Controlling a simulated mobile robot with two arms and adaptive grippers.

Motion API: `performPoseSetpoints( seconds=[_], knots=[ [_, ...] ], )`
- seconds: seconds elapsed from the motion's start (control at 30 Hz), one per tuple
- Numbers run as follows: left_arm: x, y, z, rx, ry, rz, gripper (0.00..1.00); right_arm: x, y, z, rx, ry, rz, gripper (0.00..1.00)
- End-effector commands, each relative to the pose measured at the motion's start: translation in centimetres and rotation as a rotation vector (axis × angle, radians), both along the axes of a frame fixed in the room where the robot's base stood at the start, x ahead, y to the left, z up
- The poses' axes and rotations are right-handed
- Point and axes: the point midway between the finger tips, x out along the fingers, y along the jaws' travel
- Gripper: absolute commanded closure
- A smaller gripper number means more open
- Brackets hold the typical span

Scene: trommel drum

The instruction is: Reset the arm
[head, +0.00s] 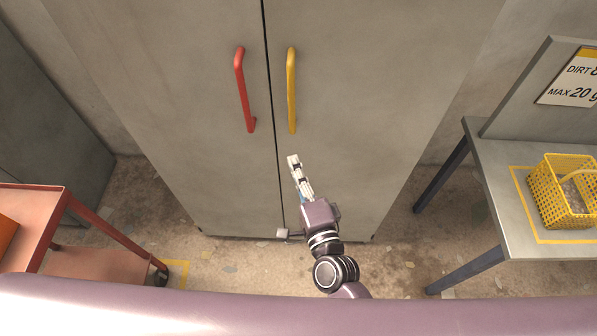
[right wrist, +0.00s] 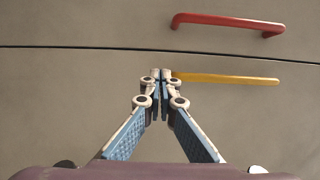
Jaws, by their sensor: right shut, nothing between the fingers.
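My right gripper (head: 294,160) is raised in front of the grey cabinet, a little below the lower end of the yellow handle (head: 291,90) in the head view. Its fingers are shut with nothing between them. In the right wrist view the closed fingertips (right wrist: 161,75) overlap the near end of the yellow handle (right wrist: 225,79); I cannot tell whether they touch it. My left gripper is in neither view.
The grey cabinet (head: 390,60) has two closed doors; a red handle (head: 243,90) is on the left one. A red cart (head: 45,192) stands at left. At right, a table (head: 503,190) holds a yellow basket (head: 545,203) beneath a sign (head: 575,80).

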Motion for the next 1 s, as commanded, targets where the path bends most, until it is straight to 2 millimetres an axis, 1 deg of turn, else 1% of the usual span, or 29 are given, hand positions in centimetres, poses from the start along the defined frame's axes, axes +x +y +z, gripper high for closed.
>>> performPoseSetpoints(
  seconds=[0.03,0.17,0.4,0.47,0.53,0.57,0.67,0.7,0.77,0.8,0.87,0.9,0.97,1.0],
  knots=[
    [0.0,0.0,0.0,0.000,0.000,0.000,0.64,-0.7,-0.2,-0.1,-0.001,0.002,0.001,1.00],
    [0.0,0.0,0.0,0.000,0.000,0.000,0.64,-1.8,-0.6,-0.1,-0.001,0.002,0.002,1.00],
    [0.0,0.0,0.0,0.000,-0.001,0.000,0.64,-2.1,-0.7,-0.2,-0.002,0.003,0.002,1.00],
    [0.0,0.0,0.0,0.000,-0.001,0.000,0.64,-2.2,-0.7,-0.8,-0.018,0.009,0.005,1.00],
    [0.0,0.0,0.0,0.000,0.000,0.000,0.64,-2.3,-0.8,-2.6,-0.070,0.027,0.014,1.00],
    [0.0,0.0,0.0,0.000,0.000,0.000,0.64,-2.5,-0.9,-3.8,-0.104,0.038,0.019,1.00],
    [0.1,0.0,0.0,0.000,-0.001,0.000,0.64,-3.4,-1.5,-9.6,-0.266,0.096,0.053,1.00],
    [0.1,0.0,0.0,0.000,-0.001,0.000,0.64,-4.1,-2.0,-12.4,-0.346,0.124,0.074,1.00],
    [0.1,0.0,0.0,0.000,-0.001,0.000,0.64,-5.3,-3.0,-16.8,-0.469,0.169,0.111,1.00],
    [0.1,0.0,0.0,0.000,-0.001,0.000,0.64,-6.3,-3.8,-19.7,-0.550,0.200,0.139,1.00],
    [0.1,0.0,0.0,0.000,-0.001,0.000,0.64,-8.1,-5.1,-23.8,-0.668,0.246,0.187,1.00],
    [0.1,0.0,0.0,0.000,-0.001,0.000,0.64,-9.4,-6.1,-26.4,-0.741,0.277,0.219,1.00],
    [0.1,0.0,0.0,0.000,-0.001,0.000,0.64,-11.6,-7.8,-30.1,-0.848,0.325,0.275,1.00],
    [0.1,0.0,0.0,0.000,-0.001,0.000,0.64,-13.2,-8.9,-32.5,-0.916,0.358,0.316,1.00]
  ],
)
